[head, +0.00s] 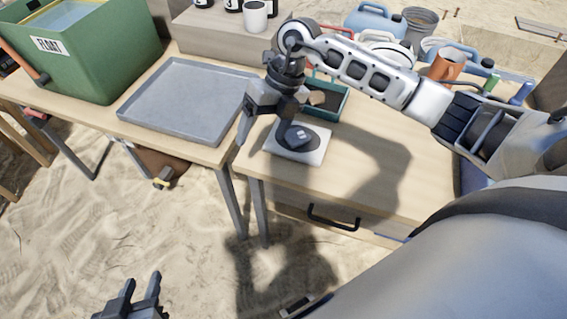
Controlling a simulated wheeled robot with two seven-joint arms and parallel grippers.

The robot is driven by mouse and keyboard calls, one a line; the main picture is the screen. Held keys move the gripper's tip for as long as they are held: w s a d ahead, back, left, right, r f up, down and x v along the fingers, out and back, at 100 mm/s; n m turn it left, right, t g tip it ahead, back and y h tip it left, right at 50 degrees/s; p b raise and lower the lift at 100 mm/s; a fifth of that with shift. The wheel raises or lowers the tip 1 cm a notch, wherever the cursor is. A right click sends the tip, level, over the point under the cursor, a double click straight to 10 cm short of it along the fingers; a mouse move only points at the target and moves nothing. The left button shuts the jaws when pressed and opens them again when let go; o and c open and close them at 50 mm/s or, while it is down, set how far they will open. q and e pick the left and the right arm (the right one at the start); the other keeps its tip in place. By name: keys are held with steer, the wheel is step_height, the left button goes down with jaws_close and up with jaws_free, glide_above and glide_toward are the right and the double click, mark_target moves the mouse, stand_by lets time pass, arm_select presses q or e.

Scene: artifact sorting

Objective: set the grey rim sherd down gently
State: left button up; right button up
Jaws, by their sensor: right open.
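A dark grey piece (298,136), which looks like the grey rim sherd, lies on a white square pad (312,155) on the wooden table. My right gripper (262,135) points down just left of it and partly over the pad. Its jaws are open; whether a finger touches the piece cannot be told. My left gripper (142,283) is at the bottom left edge, low over the sand, its two fingers apart with nothing between them.
A grey tray (185,101) lies empty left of the pad. A green FLOAT tub (88,62) stands at the far left. A teal box (328,101) sits behind the pad. Jugs and an orange cup (447,66) crowd the back right. The table (385,185) is clear right of the pad.

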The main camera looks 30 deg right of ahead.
steer(key=s+a+r+m+t+y, duration=0.2)
steer(key=s+a+r+m+y, duration=0.15)
steer(key=a+y, duration=0.45)
steer(key=s+a+r+m+t+y, duration=0.35)
steer(key=a+y, duration=0.25)
steer(key=a, duration=0.3)
steer(key=w+d+m+t+h, duration=0.3)
steer(key=d+m+t+h, duration=0.25)
steer(key=m+t, duration=0.75)
steer(key=s+d+f+m+g+h, duration=0.3)
steer(key=s+f+m+h, duration=0.2)
steer(key=f+m, duration=0.2)
steer(key=s+d+f+m+g+h, duration=0.3)
steer(key=s+f+m+g+h, duration=0.1)
steer(key=f+m, duration=0.3)
step_height(320, 180, down, 2)
steer(key=shift+s+f+m+h, duration=0.2)
steer(key=shift+s+m+h, duration=0.2)
steer(key=shift+s, duration=0.4)
steer(key=shift+d+r+g+p, duration=0.15)
steer(key=shift+g+p, duration=0.2)
steer(key=shift+p, duration=0.1)
